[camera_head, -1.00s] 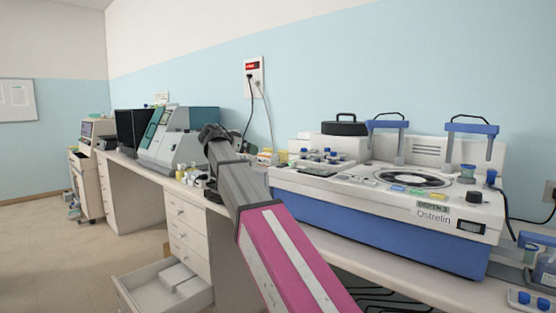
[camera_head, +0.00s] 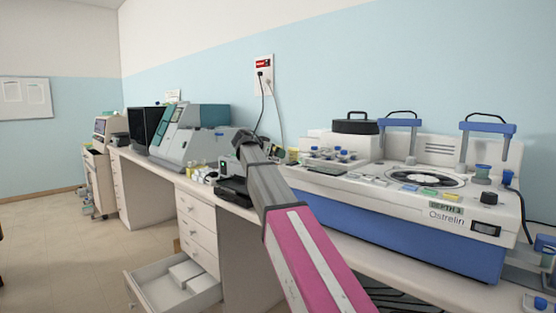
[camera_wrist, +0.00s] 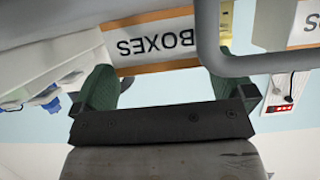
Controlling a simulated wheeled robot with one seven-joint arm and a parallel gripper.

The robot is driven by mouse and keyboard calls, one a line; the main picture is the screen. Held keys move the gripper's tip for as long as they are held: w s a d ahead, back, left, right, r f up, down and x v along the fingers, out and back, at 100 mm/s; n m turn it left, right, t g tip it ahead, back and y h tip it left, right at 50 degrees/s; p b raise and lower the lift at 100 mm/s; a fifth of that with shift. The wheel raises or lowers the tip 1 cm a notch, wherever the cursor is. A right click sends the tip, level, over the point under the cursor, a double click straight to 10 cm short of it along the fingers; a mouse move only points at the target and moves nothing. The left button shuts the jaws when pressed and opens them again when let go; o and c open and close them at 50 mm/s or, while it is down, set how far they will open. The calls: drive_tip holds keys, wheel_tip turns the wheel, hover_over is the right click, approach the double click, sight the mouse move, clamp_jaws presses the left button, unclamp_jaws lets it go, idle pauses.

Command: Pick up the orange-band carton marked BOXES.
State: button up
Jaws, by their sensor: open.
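In the wrist view, which is upside down, the white carton marked BOXES (camera_wrist: 152,46) has orange bands above and below its lettering. My gripper (camera_wrist: 160,78) is open, with a green-padded finger on each side of the picture. The carton's face shows in the gap between the fingers. I cannot tell whether either finger touches it or how deep it sits. In the head view my arm reaches over the bench and hides its own gripper; I cannot make out the carton there.
A second orange-banded carton (camera_wrist: 304,28) is at the wrist view's right edge, near a grey curved bar (camera_wrist: 222,66) and a yellow item (camera_wrist: 226,22). A white-and-blue stainer (camera_head: 385,228) fills the bench right of my arm. An open drawer (camera_head: 180,288) juts out below.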

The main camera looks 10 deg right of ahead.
drive_tip(key=shift+w+d+f, duration=0.25)
drive_tip(key=shift+w+d, duration=0.1)
drive_tip(key=shift+d, duration=0.05)
drive_tip(key=c, duration=0.6)
drive_tip(key=shift+c, duration=0.2)
